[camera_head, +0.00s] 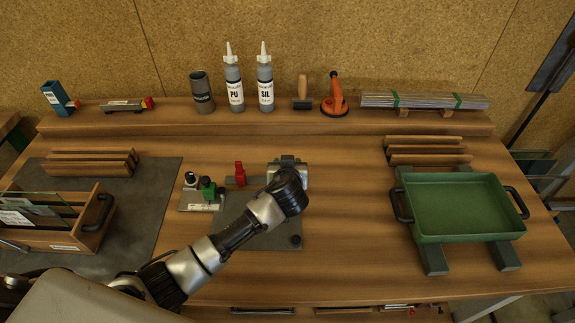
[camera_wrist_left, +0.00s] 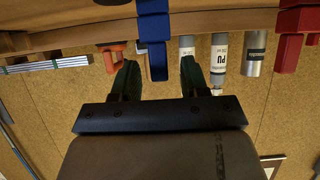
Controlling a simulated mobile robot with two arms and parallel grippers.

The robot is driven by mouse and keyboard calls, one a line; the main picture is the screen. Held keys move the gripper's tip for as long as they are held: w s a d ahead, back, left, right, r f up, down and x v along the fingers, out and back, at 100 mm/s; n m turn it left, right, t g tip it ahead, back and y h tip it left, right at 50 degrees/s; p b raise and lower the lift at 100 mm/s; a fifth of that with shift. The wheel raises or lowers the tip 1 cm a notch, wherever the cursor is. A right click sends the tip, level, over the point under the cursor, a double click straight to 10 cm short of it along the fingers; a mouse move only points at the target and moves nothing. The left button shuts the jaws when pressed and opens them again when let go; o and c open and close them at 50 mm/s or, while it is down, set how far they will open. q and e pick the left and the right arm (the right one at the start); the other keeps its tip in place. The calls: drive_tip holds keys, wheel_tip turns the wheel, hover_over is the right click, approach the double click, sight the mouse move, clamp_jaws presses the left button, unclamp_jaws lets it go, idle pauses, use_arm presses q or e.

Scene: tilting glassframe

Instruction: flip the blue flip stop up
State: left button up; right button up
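The blue flip stop (camera_wrist_left: 153,40) shows in the left wrist view, which is upside down. It lies in line with the gap between my left fingers. I cannot tell whether they touch it or how far it is tilted. In the head view it is hidden by my left arm and gripper. My left gripper (camera_wrist_left: 158,78) is open, with its two dark fingers apart; it also shows at the work fixture in the head view (camera_head: 288,160). A red stop (camera_head: 239,173) stands to its left, and again at the right edge of the wrist view (camera_wrist_left: 294,38). My right gripper is out of view.
A small fixture with a green knob (camera_head: 208,188) sits left of the arm. A green tray (camera_head: 457,235) stands right. The back shelf holds bottles (camera_head: 234,90), a roller (camera_head: 302,92) and an orange suction cup (camera_head: 335,98). The wood between arm and tray is clear.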

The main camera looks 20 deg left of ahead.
use_arm(q)
drive_tip(key=b+v, duration=0.1)
drive_tip(key=v, duration=1)
idle(0.5)
